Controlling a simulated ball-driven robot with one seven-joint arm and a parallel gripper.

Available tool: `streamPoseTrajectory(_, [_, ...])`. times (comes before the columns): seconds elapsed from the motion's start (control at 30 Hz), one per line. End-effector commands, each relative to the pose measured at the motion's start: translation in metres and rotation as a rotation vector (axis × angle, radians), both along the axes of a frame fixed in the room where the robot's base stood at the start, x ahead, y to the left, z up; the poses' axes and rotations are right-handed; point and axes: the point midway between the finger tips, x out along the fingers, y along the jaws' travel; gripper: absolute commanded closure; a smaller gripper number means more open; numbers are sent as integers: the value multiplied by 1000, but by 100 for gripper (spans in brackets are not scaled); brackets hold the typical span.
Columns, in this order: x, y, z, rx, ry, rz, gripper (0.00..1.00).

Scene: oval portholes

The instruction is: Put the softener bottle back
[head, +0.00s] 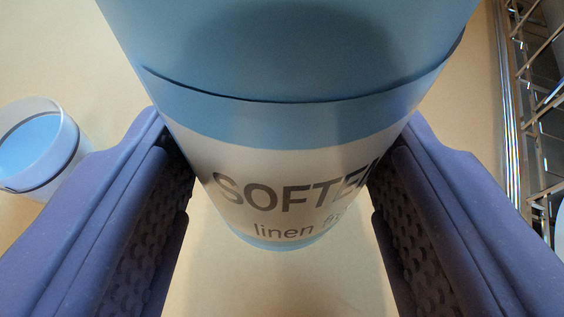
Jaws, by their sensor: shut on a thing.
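The softener bottle (290,150) is large and blue, with a pale label that reads "SOFTE…" and "linen" below it. It fills the upper middle of the head view, and its top runs out of the frame. My gripper (281,190) has purple fingers with dark ribbed pads, one on each side of the bottle. It is shut on the bottle around the label. The lower end of the bottle shows between the fingers; I cannot tell whether it touches the tan surface (280,290).
A translucent cup (40,145) with blue inside stands on the surface at the left, beside my left finger. A metal rail and rack-like framework (535,110) run along the right edge. Bare surface shows at the upper left and between the fingers.

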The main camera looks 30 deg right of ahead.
Motion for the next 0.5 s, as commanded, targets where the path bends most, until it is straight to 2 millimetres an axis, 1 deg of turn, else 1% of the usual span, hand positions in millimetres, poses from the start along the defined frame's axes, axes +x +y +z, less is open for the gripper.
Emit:
streamPoseTrajectory(0.03, [0, 0, -8, 0, 0, 0, 97])
streamPoseTrajectory(0.23, [-1, 1, -34, 0, 0, 1, 97])
streamPoseTrajectory(0.3, [-1, 1, -36, -2, 0, 2, 97])
streamPoseTrajectory(0.5, [-1, 1, -34, -3, -1, 1, 97])
